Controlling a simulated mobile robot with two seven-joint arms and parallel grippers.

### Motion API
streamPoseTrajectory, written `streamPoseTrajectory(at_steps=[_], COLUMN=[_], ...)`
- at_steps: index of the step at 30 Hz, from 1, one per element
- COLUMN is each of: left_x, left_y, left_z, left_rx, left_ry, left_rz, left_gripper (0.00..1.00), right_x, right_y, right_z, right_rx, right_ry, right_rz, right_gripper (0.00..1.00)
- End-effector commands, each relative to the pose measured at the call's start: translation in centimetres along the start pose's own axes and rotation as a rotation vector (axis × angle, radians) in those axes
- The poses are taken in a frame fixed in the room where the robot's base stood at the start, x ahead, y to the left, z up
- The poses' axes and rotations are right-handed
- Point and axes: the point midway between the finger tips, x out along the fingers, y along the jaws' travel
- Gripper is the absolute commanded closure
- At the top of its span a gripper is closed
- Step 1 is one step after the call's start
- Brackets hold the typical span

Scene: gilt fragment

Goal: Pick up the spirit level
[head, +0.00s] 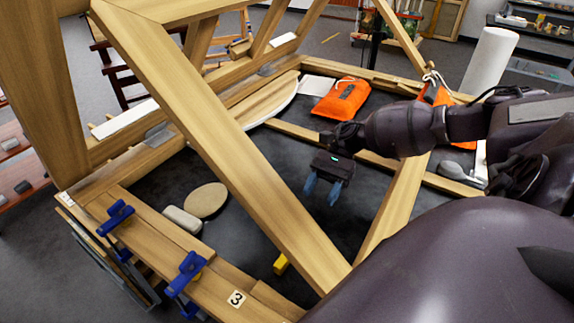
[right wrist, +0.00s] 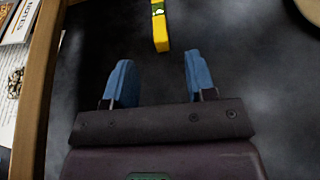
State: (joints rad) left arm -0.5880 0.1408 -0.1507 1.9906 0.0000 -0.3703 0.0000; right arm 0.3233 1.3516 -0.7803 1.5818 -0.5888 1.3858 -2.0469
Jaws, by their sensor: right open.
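The spirit level is a yellow bar with a green vial; in the right wrist view the spirit level (right wrist: 160,28) is cut off by the top edge, just ahead of my fingertips and between their lines. In the head view only a yellow end (head: 281,264) shows beside a wooden beam, which hides the rest. My right gripper (head: 322,192), with blue fingers, is open and empty above the dark surface; it also shows in the right wrist view (right wrist: 160,75). It is apart from the level. My left gripper is not in view.
A slanting wooden beam (head: 215,125) crosses between my right gripper and the level's visible end. Blue clamps (head: 188,272) sit on the front wooden rail. A round tan disc (head: 206,200), a pale block (head: 182,220) and an orange pouch (head: 341,100) lie on the dark surface.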

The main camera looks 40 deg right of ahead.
Motion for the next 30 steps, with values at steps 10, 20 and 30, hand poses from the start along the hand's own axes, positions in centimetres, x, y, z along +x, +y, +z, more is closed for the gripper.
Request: streamPoseTrajectory(at_steps=[10,20,30], left_x=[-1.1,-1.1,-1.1], left_y=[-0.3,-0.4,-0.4], left_z=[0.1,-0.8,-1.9], left_rx=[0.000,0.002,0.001], left_ry=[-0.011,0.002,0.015], left_rz=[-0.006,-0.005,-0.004], left_gripper=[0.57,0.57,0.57], right_x=[4.5,7.1,10.4], right_y=[0.0,0.0,0.1], right_z=[0.2,-0.1,-0.4], right_rx=[-0.002,-0.003,-0.001], right_ry=[-0.002,-0.002,-0.002], right_rz=[0.000,0.001,0.000], right_gripper=[0.49,0.49,0.49])
